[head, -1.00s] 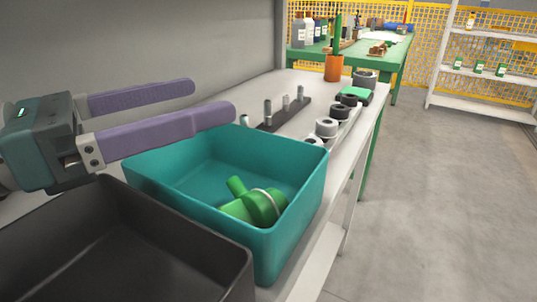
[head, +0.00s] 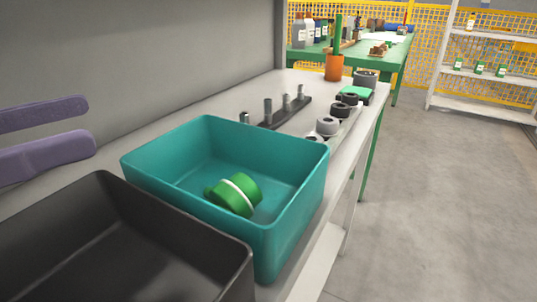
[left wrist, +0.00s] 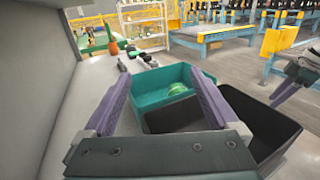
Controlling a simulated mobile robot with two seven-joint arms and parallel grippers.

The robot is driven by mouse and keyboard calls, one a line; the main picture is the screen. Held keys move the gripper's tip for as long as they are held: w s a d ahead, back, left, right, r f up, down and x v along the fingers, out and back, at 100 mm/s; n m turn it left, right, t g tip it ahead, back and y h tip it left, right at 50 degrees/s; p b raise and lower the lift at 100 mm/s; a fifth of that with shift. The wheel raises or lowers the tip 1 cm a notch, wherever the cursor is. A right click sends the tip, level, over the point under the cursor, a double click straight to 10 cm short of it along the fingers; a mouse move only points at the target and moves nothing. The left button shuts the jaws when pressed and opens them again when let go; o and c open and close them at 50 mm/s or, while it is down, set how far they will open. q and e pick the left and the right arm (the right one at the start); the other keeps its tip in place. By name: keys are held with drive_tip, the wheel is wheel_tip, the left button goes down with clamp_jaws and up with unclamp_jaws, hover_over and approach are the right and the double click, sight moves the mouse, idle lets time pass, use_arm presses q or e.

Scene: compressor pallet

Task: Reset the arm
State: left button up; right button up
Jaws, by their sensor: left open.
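My left gripper (head: 90,122) is at the left edge of the head view, its two purple fingers apart and nothing between them. It is above and left of the bins. In the left wrist view its open fingers (left wrist: 158,76) point toward the bins. A green part with a white band (head: 236,194) lies tilted inside the teal bin (head: 297,196), clear of the gripper. The part also shows in the left wrist view (left wrist: 178,90). A dark, small shape at that view's right edge may be my right gripper (left wrist: 288,88); its jaws are unclear.
A black bin (head: 190,236) stands in front of the teal bin and looks empty where visible. Behind are a dark rack with upright pegs (head: 285,112), several grey and black rings (head: 328,125) and an orange cup (head: 334,68). A grey wall (head: 140,60) borders the bench.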

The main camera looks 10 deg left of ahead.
use_arm(q)
drive_tip(key=s+d+r+m+g+y+p, duration=0.4)
drive_tip(key=s+d+m+g+y+p, duration=0.35)
drive_tip(key=m+p, duration=1.25)
drive_tip(key=s+a+r+m+g+y+p, duration=0.1)
drive_tip(key=s+a+r+m+y+p, duration=0.15)
drive_tip(key=r+m+p, duration=0.3)
drive_tip(key=s+a+r+m+g+y+p, duration=0.1)
drive_tip(key=s+a+r+m+y+p, duration=0.1)
drive_tip(key=a+r+m+p, duration=0.4)
wheel_tip(320, 180, up, 33)
drive_tip(key=d+n+p, duration=0.2)
drive_tip(key=p, duration=3.3)
drive_tip(key=shift+d, duration=0.2)
